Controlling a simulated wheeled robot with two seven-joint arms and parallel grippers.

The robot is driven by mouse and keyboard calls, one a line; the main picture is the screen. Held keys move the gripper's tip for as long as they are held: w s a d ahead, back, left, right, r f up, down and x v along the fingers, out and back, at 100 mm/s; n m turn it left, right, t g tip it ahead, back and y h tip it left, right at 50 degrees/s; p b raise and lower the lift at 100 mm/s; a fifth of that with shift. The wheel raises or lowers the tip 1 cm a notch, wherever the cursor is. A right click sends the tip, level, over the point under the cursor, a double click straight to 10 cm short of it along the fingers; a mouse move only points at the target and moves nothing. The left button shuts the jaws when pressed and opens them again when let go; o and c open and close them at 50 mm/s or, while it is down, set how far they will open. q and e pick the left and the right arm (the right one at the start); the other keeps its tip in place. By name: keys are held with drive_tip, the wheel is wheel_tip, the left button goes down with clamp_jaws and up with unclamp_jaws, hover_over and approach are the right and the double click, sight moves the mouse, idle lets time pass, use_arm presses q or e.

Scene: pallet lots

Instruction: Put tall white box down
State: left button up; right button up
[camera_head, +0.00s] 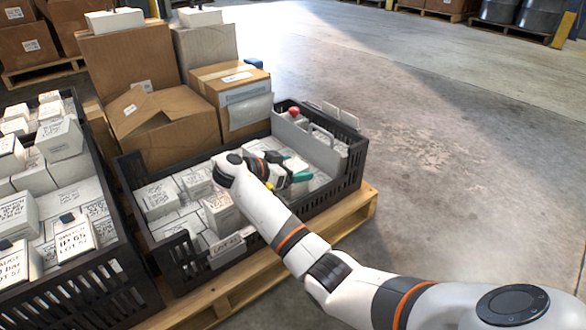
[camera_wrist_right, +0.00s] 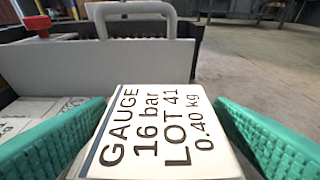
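My right gripper (camera_wrist_right: 162,104) has its green fingers on either side of a white box (camera_wrist_right: 160,132). Its label reads GAUGE, 16 bar, LOT 41, 0.40 kg. Narrow gaps show between the box and both fingers, so the gripper looks open around it. In the head view the right gripper (camera_head: 297,173) is low inside the black crate (camera_head: 190,264), towards its right end. The arm and fingers mostly hide the box there, and its base is hidden. My left gripper is not in view.
A grey divider (camera_wrist_right: 100,62) with a handle stands just beyond the box. A red-topped item (camera_wrist_right: 38,26) is behind it at left. Several white boxes (camera_head: 158,198) fill the crate's left part. Brown cartons (camera_head: 165,125) stand behind, on the wooden pallet (camera_head: 366,207). Open floor (camera_head: 450,140) lies right.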

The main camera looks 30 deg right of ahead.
drive_tip(key=shift+a+r+p, duration=0.25)
drive_tip(key=shift+p, duration=0.1)
drive_tip(key=p+v, duration=0.7)
drive_tip(key=v, duration=0.3)
drive_tip(key=shift+a+r, duration=0.1)
drive_tip(key=shift+a, duration=0.05)
drive_tip(key=shift+s+a, duration=0.1)
drive_tip(key=shift+a, duration=0.45)
drive_tip(key=shift+r, duration=0.1)
